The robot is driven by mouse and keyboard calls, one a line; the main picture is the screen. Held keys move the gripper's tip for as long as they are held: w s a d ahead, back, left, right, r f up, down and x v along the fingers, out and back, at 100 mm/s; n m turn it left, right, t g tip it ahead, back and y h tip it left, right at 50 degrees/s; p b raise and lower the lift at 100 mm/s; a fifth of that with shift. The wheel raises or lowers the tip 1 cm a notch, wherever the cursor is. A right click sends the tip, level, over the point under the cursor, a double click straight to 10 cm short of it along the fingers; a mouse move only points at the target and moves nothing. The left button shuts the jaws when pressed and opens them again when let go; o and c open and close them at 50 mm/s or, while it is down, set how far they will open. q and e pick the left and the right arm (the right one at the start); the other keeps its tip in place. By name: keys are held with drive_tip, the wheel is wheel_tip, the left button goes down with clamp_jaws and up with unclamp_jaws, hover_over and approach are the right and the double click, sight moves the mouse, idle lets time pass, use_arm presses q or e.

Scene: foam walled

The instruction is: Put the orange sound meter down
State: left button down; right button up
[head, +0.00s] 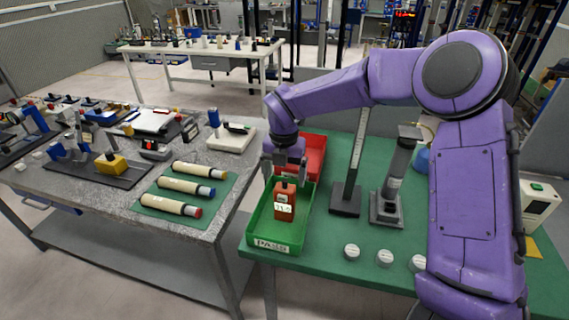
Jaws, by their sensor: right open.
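The orange sound meter (284,211) stands upright in the green tray (267,236), which is labelled PASS. Its small light display faces me. My right gripper (289,173) is open, pointing down just above and behind the meter's top. Whether a finger touches the meter, I cannot tell. My left gripper is not in view.
A red tray (316,146) sits behind the green one. Two dark stands, one tall (345,198) and one thicker (386,208), are to the right. Several white discs (352,252) lie near the front edge of the green table. A grey bench (222,183) with cylinders is at left.

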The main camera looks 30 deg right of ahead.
wheel_tip(320, 180, up, 6)
drive_tip(key=shift+r+b, duration=0.25)
drive_tip(key=shift+b, duration=0.05)
idle(0.3)
